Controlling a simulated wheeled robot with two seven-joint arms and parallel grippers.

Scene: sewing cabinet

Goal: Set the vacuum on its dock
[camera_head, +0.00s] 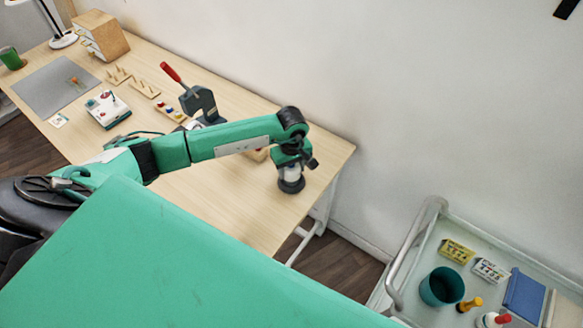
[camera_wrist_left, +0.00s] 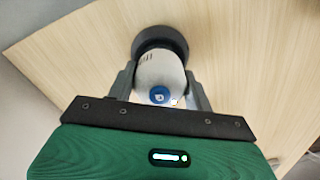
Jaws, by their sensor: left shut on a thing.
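The vacuum (camera_head: 291,172) is a small white rounded body, upright near the right end of the wooden table. In the left wrist view the vacuum (camera_wrist_left: 160,76) shows a blue round button and small vents. My left gripper (camera_head: 292,163) reaches it from above and is shut on it, with one grey finger on each side. A dark round base, which looks like the dock (camera_head: 291,186), is directly under the vacuum; it also shows in the left wrist view (camera_wrist_left: 160,34). I cannot tell whether the vacuum rests fully on it. My right gripper is not in view.
A grey press with a red handle (camera_head: 200,103) stands behind my left arm on the table (camera_head: 235,218). Several small wooden racks and a grey mat (camera_head: 50,92) lie farther left. A cart (camera_head: 425,250) with a teal cup (camera_head: 441,287) stands at the lower right.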

